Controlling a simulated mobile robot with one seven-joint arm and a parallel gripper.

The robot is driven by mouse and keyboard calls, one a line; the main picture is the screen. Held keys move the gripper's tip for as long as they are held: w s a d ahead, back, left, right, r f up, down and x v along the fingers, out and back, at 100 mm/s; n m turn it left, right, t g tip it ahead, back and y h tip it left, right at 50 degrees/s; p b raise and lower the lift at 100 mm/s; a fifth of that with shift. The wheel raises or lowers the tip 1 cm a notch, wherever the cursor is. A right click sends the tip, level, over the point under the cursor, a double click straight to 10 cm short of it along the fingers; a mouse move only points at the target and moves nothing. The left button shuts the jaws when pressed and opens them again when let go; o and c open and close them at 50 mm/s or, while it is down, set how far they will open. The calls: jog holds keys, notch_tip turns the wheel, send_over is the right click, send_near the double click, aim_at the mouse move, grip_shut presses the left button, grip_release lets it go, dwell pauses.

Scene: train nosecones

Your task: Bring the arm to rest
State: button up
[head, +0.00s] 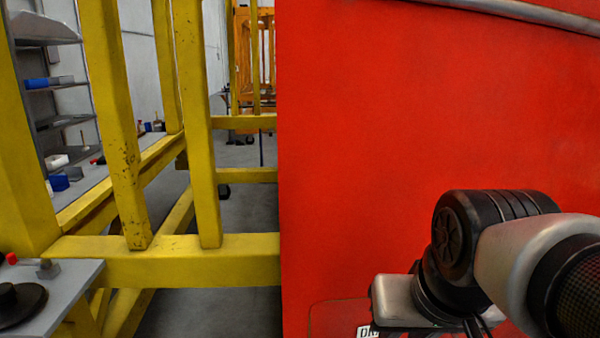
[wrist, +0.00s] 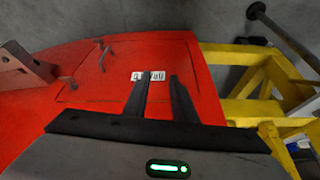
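My arm reaches in from the lower right of the head view, with its wrist in front of a large red nosecone (head: 370,130). The gripper fingers are hidden in that view. In the wrist view my gripper (wrist: 160,80) shows two dark parallel fingers with a gap between them and nothing held. The red nosecone (wrist: 80,95) lies beyond the fingertips, with a white lettered label (wrist: 148,76) near them. I cannot tell whether the fingertips touch the red surface.
A yellow steel frame (head: 150,268) stands left of the nosecone and also shows in the wrist view (wrist: 250,110). A grey table (head: 60,295) holds a black disc (head: 18,305) at the lower left. Shelves (head: 60,85) stand behind. Grey floor (head: 245,215) shows between the frame's bars.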

notch_tip(320, 180, up, 19)
jog(key=p, duration=1.8)
jog(key=shift+s+d+f+n+t, duration=0.15)
jog(key=shift+d+f+n+t, duration=0.05)
jog(key=shift+d+n+t, duration=0.1)
